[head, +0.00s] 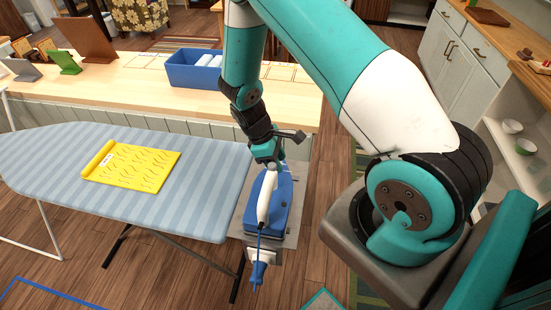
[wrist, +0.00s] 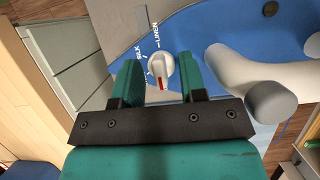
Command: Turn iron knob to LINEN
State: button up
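The blue iron (head: 284,203) with a white handle (head: 267,198) rests on the grey plate at the right end of the ironing board. In the wrist view its blue body (wrist: 205,32) carries a round white knob (wrist: 159,66) with a red mark on the side nearest my gripper. The printed words LINEN (wrist: 156,36) and SILK (wrist: 139,52) show beyond the knob, on the side away from the red mark. My gripper (wrist: 157,76) is open, with one finger on each side of the knob and small gaps visible. In the head view my gripper (head: 272,157) is over the iron's far end.
The iron's thick pale handle (wrist: 262,80) is close to the right finger. Behind is a wooden counter (head: 130,80) with a blue bin (head: 190,80). A blue cord end (head: 258,273) hangs in front.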

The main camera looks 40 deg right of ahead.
grip_shut()
jog(key=shift+a, duration=0.15)
